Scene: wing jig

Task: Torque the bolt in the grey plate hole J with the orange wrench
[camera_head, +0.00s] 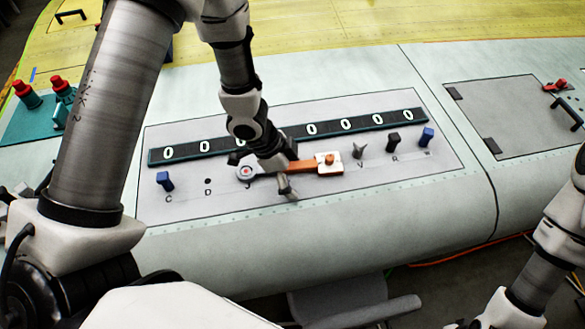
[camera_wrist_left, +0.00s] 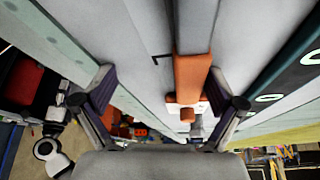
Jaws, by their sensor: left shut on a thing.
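The orange wrench (camera_head: 300,167) lies almost flat over the grey plate (camera_head: 420,168), its handle pointing right. Its round grey head (camera_head: 246,173) with a red centre sits over the spot marked J; the bolt itself is hidden under it. A white and orange block is at the handle's right end. My left gripper (camera_head: 280,168) is shut on the wrench handle from above. In the left wrist view the orange handle (camera_wrist_left: 191,75) shows between its fingers, nearer the right one. Of my right arm only links show at the lower right; its gripper is out of frame.
A dark strip of white zeros (camera_head: 346,125) runs behind the holes. A blue peg (camera_head: 165,181) stands at C; grey (camera_head: 360,150), black (camera_head: 393,141) and blue (camera_head: 427,136) pegs stand to the right. Hole D (camera_head: 208,181) looks empty. Red-topped parts (camera_head: 55,84) stand on a teal mat.

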